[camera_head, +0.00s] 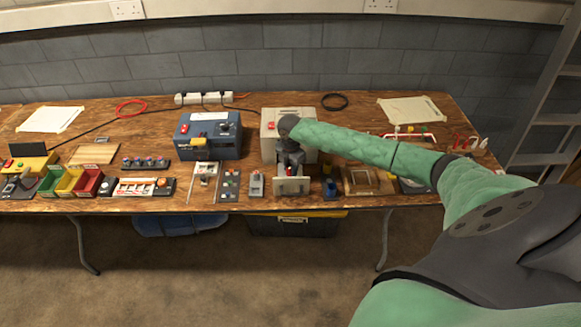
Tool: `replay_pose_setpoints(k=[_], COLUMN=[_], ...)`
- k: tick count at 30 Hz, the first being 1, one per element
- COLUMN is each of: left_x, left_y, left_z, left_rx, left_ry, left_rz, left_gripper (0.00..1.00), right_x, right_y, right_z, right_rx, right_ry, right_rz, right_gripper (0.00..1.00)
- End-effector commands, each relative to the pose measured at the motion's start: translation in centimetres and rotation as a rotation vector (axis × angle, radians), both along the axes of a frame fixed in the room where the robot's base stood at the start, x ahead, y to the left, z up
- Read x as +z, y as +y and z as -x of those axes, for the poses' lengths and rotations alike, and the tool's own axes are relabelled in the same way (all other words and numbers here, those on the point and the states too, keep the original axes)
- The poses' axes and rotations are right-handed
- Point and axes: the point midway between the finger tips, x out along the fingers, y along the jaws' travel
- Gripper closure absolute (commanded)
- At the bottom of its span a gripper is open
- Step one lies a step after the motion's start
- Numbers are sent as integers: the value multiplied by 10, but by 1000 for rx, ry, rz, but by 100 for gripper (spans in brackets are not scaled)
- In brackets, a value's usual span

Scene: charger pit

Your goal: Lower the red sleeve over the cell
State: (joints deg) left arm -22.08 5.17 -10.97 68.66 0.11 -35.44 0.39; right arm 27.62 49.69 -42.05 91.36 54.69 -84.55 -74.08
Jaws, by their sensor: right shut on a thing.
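My right gripper (291,168) points down at the front middle of the wooden table, just above a small pale plate (291,187). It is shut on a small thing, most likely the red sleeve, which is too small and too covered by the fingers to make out. The cell cannot be told apart under the gripper. Whether the sleeve touches it cannot be seen. My left gripper is not in view.
A beige box (269,132) stands close behind my right gripper, with a blue box (209,136) to its left. A grey block (256,185) and a dark blue part (330,189) flank the pale plate. Red, yellow and green bins (73,182) stand at left. The table's front edge is close.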

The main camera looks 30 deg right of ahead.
Motion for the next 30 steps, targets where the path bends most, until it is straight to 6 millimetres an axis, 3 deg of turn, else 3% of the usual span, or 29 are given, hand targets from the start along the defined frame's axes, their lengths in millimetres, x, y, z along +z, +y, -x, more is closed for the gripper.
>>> replay_pose_setpoints(k=[30], left_x=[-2], left_y=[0], left_z=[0], left_rx=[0], left_ry=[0], left_rz=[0], left_gripper=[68], right_x=[-10], right_y=[0], right_z=[0], right_rx=[0], right_ry=[0], right_rz=[0], right_gripper=[92])
